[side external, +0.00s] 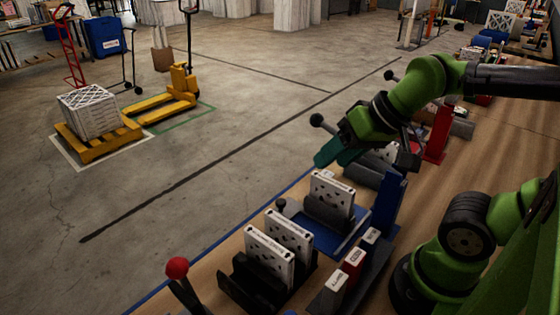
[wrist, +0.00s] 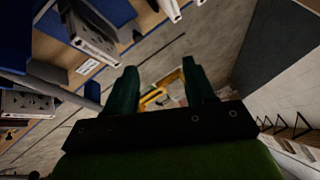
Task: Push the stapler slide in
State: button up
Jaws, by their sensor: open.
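A blue plate (side external: 322,238) carries a dark holder (side external: 325,214) with a white boxed filter (side external: 332,194) standing in it. It seems to be the stapler slide, but I cannot be sure. A blue upright (side external: 388,206) stands at its right. My gripper (side external: 331,158) is above and beyond this station in the side view, apart from it. In the wrist view the two teal fingers (wrist: 158,66) are spread with nothing between them. A white boxed filter (wrist: 90,42) shows at the upper left of the wrist view.
Two more white boxed filters (side external: 278,245) stand in black holders nearer the camera. Labelled black, red and blue blocks (side external: 352,262) stand in a row beside them. Levers with a red knob (side external: 177,267) and a black knob (side external: 317,120) rise along the bench. Open floor lies beyond its edge.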

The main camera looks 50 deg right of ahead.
aim_at(281, 201)
jog(key=w+d+f+m+g+h, duration=0.1)
jog(key=w+f+m+g, duration=0.15)
jog(key=w, duration=0.55)
jog(key=w+d+f+m+g+h, duration=0.1)
jog(key=w+d+f+m+g, duration=0.2)
jog(key=w, duration=0.5)
jog(key=shift+n+g, duration=0.25)
jog(key=shift+g, duration=0.4)
jog(key=f, duration=0.5)
jog(key=a+f, duration=0.1)
jog(key=f, duration=0.9)
jog(key=shift+s+a+f, duration=0.15)
jog(key=shift+f, duration=0.1)
grip_shut()
